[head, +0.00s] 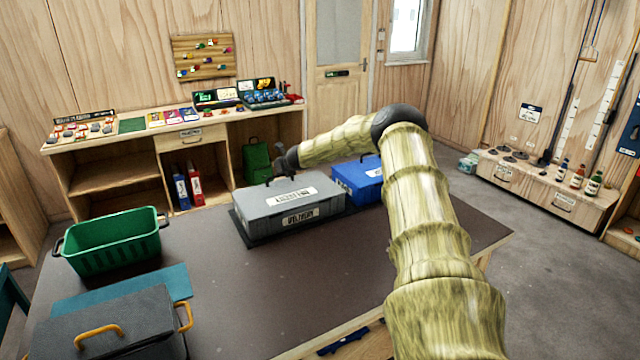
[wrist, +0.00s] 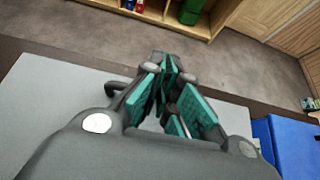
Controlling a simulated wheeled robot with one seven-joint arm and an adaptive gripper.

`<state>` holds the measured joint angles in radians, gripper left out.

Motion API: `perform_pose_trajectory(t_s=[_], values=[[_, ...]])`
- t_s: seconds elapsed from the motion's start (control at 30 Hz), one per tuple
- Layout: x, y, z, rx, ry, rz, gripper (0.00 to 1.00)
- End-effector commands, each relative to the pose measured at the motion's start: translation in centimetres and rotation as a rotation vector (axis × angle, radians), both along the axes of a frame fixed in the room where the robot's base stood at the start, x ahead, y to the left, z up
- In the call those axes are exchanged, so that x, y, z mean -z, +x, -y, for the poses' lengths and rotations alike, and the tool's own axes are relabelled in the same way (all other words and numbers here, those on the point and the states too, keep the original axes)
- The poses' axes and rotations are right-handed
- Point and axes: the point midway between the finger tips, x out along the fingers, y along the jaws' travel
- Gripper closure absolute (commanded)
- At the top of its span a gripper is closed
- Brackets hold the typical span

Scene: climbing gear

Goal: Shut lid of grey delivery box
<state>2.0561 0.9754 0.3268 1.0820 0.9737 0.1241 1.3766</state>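The grey delivery box (head: 262,222) stands on a dark mat on the table, left of a blue box. Its pale grey lid (head: 318,186) lies over the top, flat or nearly so, with a label on it; I cannot tell whether a small gap is left. My gripper (head: 268,180) is at the far left edge of the lid, small and dark in the head view. In the wrist view my gripper (wrist: 165,75) has its teal-padded fingers drawn together, with nothing seen between them. The lid's pale surface (wrist: 50,90) spreads below it.
The blue box (head: 350,185) stands close on the right and also shows in the wrist view (wrist: 298,145). A green basket (head: 112,245) and a dark case (head: 110,325) with yellow handles are at the left. The table's front middle (head: 300,285) is clear.

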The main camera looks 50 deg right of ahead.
Motion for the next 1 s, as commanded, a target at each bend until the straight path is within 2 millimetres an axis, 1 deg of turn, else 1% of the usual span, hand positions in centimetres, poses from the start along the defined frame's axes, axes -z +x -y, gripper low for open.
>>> perform_pose_trajectory(t_s=[0.03, 0.17, 0.27, 0.7, 0.77, 1.0], values=[[1.1, -0.3, -0.1, -0.002, 0.005, -0.011, 1.0], [1.1, -0.4, 0.0, -0.002, 0.007, -0.012, 1.0], [0.5, -0.4, 0.1, -0.001, 0.007, -0.012, 1.0], [-4.4, 0.2, 0.4, 0.003, 0.0, -0.001, 1.0], [-4.8, 0.4, 0.3, 0.001, -0.003, -0.003, 1.0], [-7.8, 0.9, 0.1, 0.001, -0.008, -0.001, 1.0]])
